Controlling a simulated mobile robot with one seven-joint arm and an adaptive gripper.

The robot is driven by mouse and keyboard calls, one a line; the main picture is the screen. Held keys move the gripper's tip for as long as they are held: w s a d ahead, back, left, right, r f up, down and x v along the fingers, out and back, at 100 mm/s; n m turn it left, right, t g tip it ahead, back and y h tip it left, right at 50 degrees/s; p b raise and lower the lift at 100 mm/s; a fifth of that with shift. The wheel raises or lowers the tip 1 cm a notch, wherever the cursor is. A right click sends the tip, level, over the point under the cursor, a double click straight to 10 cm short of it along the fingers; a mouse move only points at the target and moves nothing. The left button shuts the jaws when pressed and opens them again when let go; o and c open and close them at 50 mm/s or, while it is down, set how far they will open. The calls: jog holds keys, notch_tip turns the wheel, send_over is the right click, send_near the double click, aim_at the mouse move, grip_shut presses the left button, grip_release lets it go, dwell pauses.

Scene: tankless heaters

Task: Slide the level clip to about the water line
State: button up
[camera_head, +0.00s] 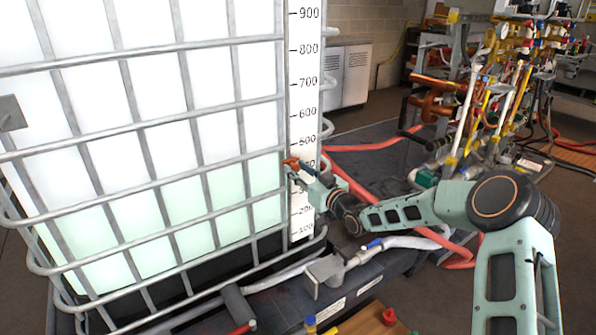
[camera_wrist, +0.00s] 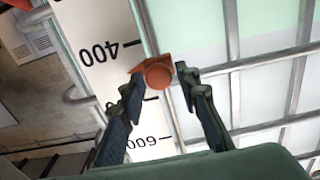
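The level clip is an orange-red piece with a round knob (camera_wrist: 158,75), shown in the wrist view at the edge of the white scale, between the 400 and 600 marks. In the head view the clip (camera_head: 290,162) is at the tank's right corner, below the 500 mark. My gripper (camera_wrist: 160,78) is open, its fingertips on either side of the knob with small gaps; I cannot tell whether either touches. In the head view my gripper (camera_head: 299,171) covers part of the scale (camera_head: 303,110). The pale green water (camera_head: 205,203) has its upper edge near the clip's height.
Metal cage bars (camera_head: 150,185) cross the white tank close to my gripper. A grey valve (camera_head: 325,270) and pipes lie below my arm. Red hoses (camera_head: 375,148) run behind it, and a rack of pipes (camera_head: 490,90) stands at the right.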

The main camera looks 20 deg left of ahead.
jog(key=shift+o, duration=0.6)
jog(key=shift+s+d, duration=0.1)
jog(key=shift+d, duration=0.1)
jog(key=v, duration=1.1)
jog(key=shift+s+d, duration=0.2)
jog(key=shift+s, duration=0.05)
